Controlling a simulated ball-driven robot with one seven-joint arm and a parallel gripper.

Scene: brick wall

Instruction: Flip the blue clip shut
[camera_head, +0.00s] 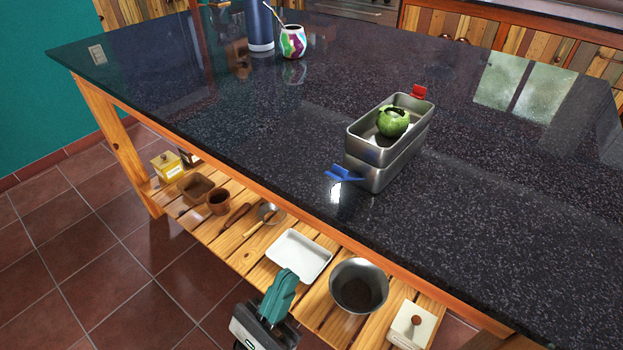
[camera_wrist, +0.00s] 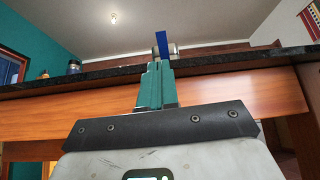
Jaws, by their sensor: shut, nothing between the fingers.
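The blue clip (camera_head: 344,174) sticks outward from the near end of a stacked metal lunch box (camera_head: 378,174) on the dark counter, so it stands open. In the wrist view the blue clip (camera_wrist: 162,44) shows above the counter edge, just beyond my fingertips. A red clip (camera_head: 418,92) sits at the box's far end. A green round item (camera_head: 393,121) lies in the open top tray. My gripper (camera_head: 287,280) is shut and empty, in front of the counter and below its top. In the wrist view my gripper (camera_wrist: 155,70) points up toward the counter edge.
The dark counter (camera_head: 250,130) has clear room around the box. A blue bottle (camera_head: 259,25) and a colourful cup (camera_head: 292,41) stand at the back. The lower wooden shelf holds a white tray (camera_head: 299,256), a metal pot (camera_head: 358,286) and several other items.

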